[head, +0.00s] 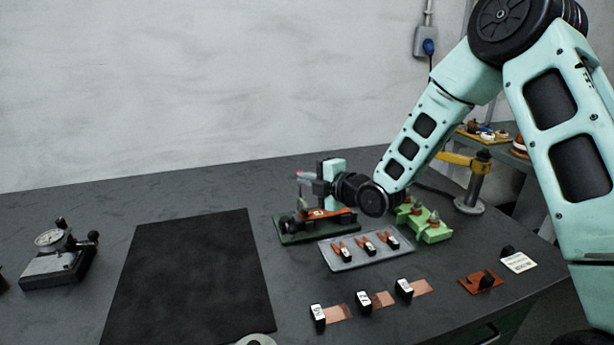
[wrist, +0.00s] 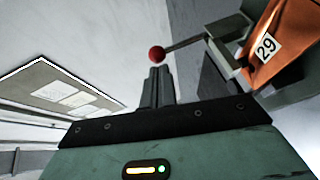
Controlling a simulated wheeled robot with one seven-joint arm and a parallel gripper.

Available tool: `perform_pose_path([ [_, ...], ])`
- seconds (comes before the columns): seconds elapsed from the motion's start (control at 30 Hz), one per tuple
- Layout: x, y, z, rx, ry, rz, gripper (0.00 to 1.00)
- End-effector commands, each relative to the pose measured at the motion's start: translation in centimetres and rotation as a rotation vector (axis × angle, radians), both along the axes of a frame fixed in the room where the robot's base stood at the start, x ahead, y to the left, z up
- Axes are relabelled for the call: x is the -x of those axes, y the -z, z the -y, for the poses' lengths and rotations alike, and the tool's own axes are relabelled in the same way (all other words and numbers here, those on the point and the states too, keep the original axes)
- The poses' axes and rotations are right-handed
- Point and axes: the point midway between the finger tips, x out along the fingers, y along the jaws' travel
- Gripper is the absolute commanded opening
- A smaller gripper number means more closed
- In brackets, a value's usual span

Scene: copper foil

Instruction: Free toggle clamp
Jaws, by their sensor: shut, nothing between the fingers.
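The toggle clamp shows in the wrist view as a metal lever (wrist: 188,44) ending in a red ball knob (wrist: 157,53). An orange body labelled 29 (wrist: 280,42) is at the upper right. In the head view the clamp's orange part (head: 326,213) sits over a dark green base (head: 292,233), and the red knob (head: 300,174) is up beside my gripper (head: 309,179). My gripper's fingers (wrist: 158,72) are together and empty, with their tips right at the knob. I cannot tell whether they touch it. My wrist hides part of the clamp in the head view.
A grey tray (head: 343,264) with several small clips lies in front of the clamp. A green fixture (head: 432,231) stands to its right. Several copper strips with black blocks (head: 380,299) lie nearer. A black mat (head: 190,275) is clear, and a dial gauge (head: 52,240) stands far left.

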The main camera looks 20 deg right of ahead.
Motion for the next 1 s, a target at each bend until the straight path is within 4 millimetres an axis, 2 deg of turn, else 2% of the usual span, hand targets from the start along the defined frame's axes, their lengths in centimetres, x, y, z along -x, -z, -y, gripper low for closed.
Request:
perform_pose_path([
  [0.5,-0.3,-0.2,0.0,0.001,0.000,-0.014,0.00],
  [1.0,-2.0,-1.5,0.0,0.001,-0.001,-0.212,0.00],
])
